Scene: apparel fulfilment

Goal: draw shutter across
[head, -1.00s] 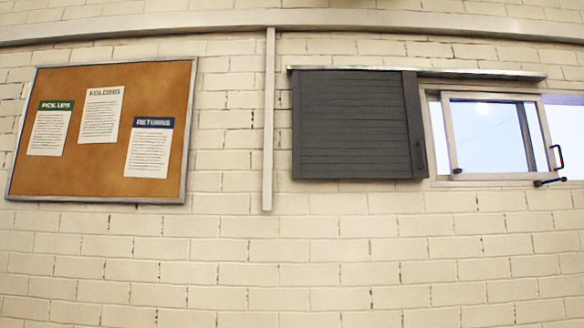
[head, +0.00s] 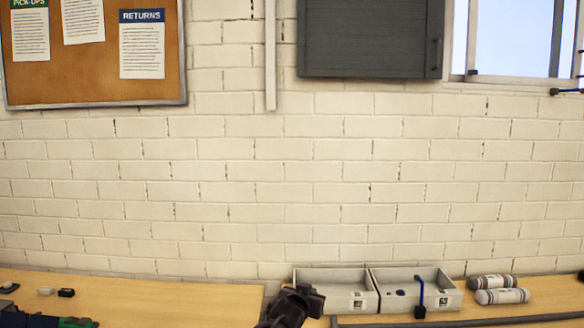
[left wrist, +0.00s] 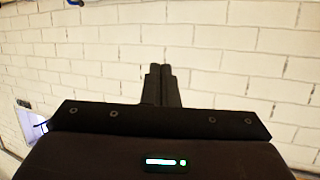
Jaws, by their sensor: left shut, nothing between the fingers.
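The dark grey slatted shutter (head: 368,38) hangs on the brick wall at the top of the head view, its upper part cut off. A small dark handle (head: 435,55) shows at its right edge. The light-framed window (head: 513,40) lies right of the shutter, uncovered where it shows. My left gripper (head: 312,292) is low in the head view, well below the shutter and apart from it. In the left wrist view its fingers (left wrist: 161,72) are together with nothing between them, in front of bare wall. My right gripper is not in view.
A wooden counter (head: 130,292) runs along the bottom. Two grey trays (head: 335,283) stand on it beside my left gripper, with rolled grey bundles (head: 497,288) to their right. A cork board (head: 90,60) hangs upper left. The wall between counter and shutter is clear.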

